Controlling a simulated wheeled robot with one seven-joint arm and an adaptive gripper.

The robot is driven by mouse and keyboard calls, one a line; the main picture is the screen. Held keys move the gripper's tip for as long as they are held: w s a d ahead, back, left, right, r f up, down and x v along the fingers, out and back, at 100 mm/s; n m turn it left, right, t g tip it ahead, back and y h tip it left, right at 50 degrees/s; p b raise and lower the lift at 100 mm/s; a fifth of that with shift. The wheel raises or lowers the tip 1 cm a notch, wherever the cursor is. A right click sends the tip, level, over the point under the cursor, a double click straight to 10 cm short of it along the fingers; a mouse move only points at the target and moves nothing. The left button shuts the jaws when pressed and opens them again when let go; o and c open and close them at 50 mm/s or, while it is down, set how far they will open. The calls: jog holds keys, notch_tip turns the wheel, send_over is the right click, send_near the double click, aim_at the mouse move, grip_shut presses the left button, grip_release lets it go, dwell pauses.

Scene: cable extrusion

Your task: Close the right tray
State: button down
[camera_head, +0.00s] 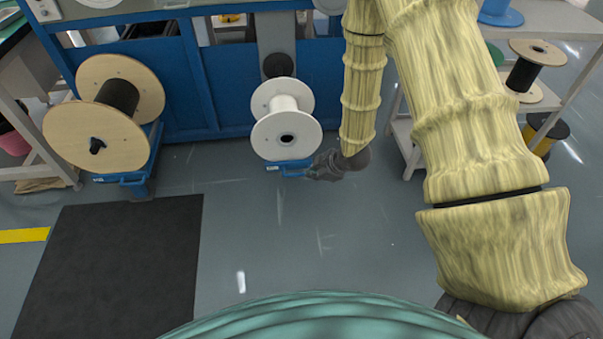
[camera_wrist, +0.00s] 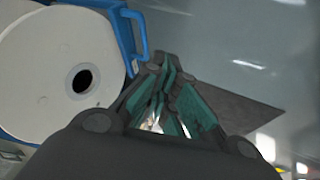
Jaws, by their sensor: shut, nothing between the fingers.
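The right tray is blue, with a blue handle at its front (camera_head: 290,168). It sits low at the machine under a white spool (camera_head: 286,134). The handle also shows in the wrist view (camera_wrist: 137,38), beside the white spool (camera_wrist: 60,75). My gripper (camera_head: 314,173) is dark and low, just right of the handle in the head view. In the wrist view my gripper (camera_wrist: 168,72) is shut and empty, its fingers close to the right of the tray's blue edge. I cannot tell whether it touches the handle. Most of the tray is hidden by the spool.
A second blue tray (camera_head: 125,179) with a large wooden spool (camera_head: 85,138) stands at the left. The blue machine (camera_head: 215,90) is behind. A dark mat (camera_head: 110,265) lies on the floor, with bare floor to its right. A shelf with spools (camera_head: 545,115) stands right.

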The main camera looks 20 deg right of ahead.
jog(key=w+d+n+b, duration=0.1)
jog(key=w, duration=0.2)
jog(key=b, duration=0.3)
send_near(295, 166)
jog(key=shift+n+t, duration=0.3)
jog(key=f, duration=0.1)
jog(key=s+a+f, duration=0.1)
jog(key=s+f, duration=0.1)
jog(key=shift+s+a+f, duration=0.1)
jog(key=shift+a+f, duration=0.2)
jog(key=shift+a, duration=0.1)
jog(key=w, duration=0.3)
jog(key=shift+d+f, duration=0.25)
jog(key=shift+d, duration=0.05)
jog(key=shift+w+d, duration=0.1)
jog(key=shift+w, duration=0.55)
